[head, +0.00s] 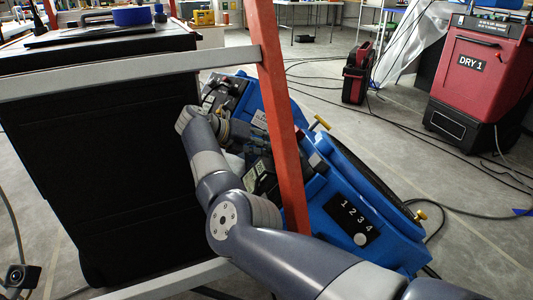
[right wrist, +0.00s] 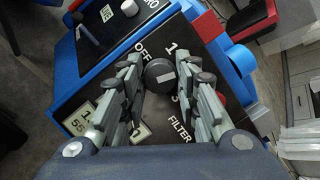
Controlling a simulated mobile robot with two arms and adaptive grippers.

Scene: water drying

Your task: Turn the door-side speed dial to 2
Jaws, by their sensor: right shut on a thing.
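The blue machine (head: 395,240) stands behind an orange post and carries dark control panels. In the right wrist view its dark round dial (right wrist: 160,74) sits on a black panel marked OFF, 1, 3 and FILTER; the label 2 is not visible. My right gripper (right wrist: 163,78) is shut on this dial, one finger at each side. The dial's pointer cannot be made out. In the head view my right gripper (head: 248,137) is at the machine's upper panel, and the arm partly hides it. My left gripper is not in view.
An orange post (head: 275,95) and a grey rail (head: 130,76) stand close to my right arm. A large black cabinet (head: 100,160) fills the left. A second panel marked 1 2 3 4 (head: 352,217) is lower on the machine. A red DRY 1 unit (head: 470,85) and floor cables lie beyond.

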